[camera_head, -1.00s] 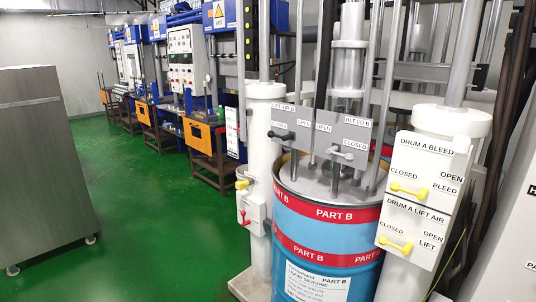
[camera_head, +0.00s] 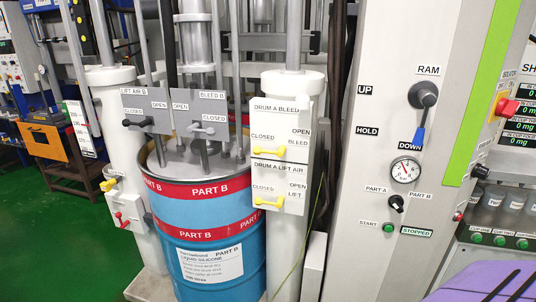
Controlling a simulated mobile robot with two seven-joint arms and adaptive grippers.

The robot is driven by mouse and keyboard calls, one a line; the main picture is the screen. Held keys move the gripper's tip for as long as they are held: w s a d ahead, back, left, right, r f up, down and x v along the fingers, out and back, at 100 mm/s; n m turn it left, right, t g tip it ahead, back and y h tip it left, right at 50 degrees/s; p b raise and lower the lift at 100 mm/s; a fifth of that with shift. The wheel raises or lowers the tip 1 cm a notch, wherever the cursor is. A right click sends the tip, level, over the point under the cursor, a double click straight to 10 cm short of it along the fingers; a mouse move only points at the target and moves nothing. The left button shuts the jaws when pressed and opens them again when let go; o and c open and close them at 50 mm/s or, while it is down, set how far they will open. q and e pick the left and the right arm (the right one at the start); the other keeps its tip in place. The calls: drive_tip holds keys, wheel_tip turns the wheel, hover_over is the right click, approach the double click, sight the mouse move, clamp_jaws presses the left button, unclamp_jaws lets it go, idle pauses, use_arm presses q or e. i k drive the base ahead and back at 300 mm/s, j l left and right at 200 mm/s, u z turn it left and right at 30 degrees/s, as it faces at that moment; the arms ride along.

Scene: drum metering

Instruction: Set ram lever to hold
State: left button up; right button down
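The ram lever (camera_head: 421,112) is on the white machine panel at the right of the head view. It has a dark round pivot and a blue handle end. The handle points downward, toward the DOWN label (camera_head: 410,143). The HOLD label (camera_head: 367,131) is to the left of the handle, and the UP label (camera_head: 365,90) is higher on the left. The RAM label (camera_head: 428,69) is above the pivot. Neither of my grippers is in view, and nothing covers the lever.
Below the lever are a pressure gauge (camera_head: 405,170), a Part A/Part B selector (camera_head: 397,203) and a green start button (camera_head: 388,227). A red-handled isolator (camera_head: 507,107) is to the right. A blue drum (camera_head: 214,225) and white posts stand to the left. A purple surface (camera_head: 465,288) shows at bottom right.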

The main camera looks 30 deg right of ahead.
sight(428, 99)
drive_tip(key=z, duration=2.05)
